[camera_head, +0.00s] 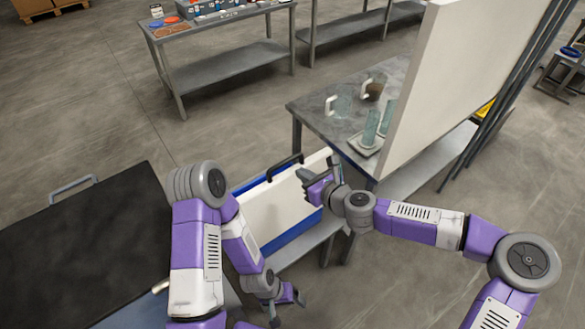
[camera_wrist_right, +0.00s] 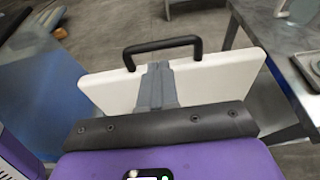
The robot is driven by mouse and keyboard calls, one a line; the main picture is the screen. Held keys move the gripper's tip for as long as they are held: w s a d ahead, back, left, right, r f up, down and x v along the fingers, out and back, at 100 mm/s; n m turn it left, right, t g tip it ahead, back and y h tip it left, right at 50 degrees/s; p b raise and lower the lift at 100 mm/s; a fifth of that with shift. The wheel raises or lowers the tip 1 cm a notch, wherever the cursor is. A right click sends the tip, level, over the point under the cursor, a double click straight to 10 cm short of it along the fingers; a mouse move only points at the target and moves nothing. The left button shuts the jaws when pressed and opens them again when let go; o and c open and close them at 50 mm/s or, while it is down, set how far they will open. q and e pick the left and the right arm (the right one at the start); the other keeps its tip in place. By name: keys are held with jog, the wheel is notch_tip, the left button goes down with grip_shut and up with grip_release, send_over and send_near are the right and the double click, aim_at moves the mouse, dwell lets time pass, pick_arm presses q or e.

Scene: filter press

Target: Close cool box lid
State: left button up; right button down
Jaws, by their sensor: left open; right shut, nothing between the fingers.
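The cool box (camera_head: 290,239) is blue and stands on a low grey shelf or stand in the middle of the head view, partly hidden by my left arm. Its white lid (camera_head: 275,205) appears raised and tilted, with a black handle (camera_head: 285,166) on its upper edge. The right wrist view shows the white lid (camera_wrist_right: 215,80) and black handle (camera_wrist_right: 163,46) just beyond my fingers. My right gripper (camera_head: 305,174) is shut and empty, at the lid's right side near the handle; contact is unclear. My left gripper (camera_head: 284,308) is open and empty, low in front of the box.
A grey table (camera_head: 310,108) with cups and clear cylinders (camera_head: 371,127) stands right of the box, beside a large white panel (camera_head: 450,80). A dark-topped unit (camera_head: 90,250) with a metal handle lies left. Another workbench (camera_head: 215,65) stands behind, with open floor between.

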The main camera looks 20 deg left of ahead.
aim_at(286, 163)
jog(key=x, duration=0.6)
dwell(0.3)
